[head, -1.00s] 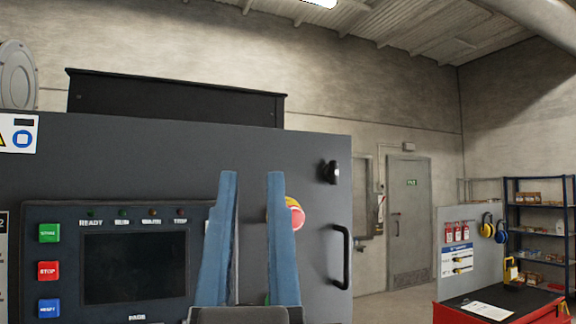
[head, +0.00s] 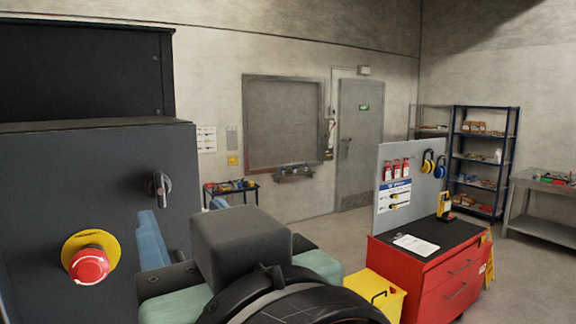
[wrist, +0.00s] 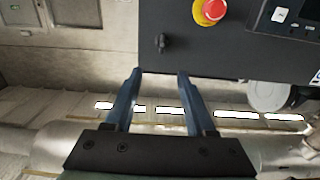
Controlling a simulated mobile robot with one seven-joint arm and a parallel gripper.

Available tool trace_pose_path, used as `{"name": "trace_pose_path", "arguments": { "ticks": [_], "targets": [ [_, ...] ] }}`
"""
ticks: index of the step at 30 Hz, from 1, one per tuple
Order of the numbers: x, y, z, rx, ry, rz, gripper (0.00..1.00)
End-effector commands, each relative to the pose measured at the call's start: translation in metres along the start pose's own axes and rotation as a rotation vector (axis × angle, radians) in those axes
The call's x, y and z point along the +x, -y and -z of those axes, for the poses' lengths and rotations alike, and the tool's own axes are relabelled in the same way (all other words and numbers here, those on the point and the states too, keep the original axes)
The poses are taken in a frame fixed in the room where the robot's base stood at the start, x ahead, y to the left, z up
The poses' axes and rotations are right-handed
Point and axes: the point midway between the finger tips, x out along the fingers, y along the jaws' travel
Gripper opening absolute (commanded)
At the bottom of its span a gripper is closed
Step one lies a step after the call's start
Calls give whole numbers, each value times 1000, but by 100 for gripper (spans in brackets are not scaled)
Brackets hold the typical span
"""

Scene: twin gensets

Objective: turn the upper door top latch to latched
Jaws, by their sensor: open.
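The upper door top latch (head: 159,186) is a small dark turning knob near the right edge of the dark grey genset door (head: 90,180). Its grip looks roughly upright in the head view. In the wrist view, which looks upside down, the latch (wrist: 161,42) sits beyond the fingertips and roughly between their lines. My gripper (wrist: 159,73) is open, with two blue fingers apart and nothing between them. In the head view my gripper (head: 183,208) is beside the door near the latch, partly hidden by my own wrist. The fingers do not appear to touch the latch.
A red emergency stop button (head: 89,265) on a yellow collar sticks out from the door, left of and below the latch. A red tool cabinet (head: 425,285) and a yellow box (head: 378,292) stand to the right. Open floor lies beyond.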

Motion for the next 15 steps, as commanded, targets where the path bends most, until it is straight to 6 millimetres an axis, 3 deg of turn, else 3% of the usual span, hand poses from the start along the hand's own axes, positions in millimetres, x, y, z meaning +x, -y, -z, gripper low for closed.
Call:
{"name": "trace_pose_path", "arguments": {
  "ticks": [7, 15],
  "targets": [
    [24, 2, -1, 3, 4, 7, 56],
    [84, 1, -1, 2, 4, 3, 56]
  ]
}}
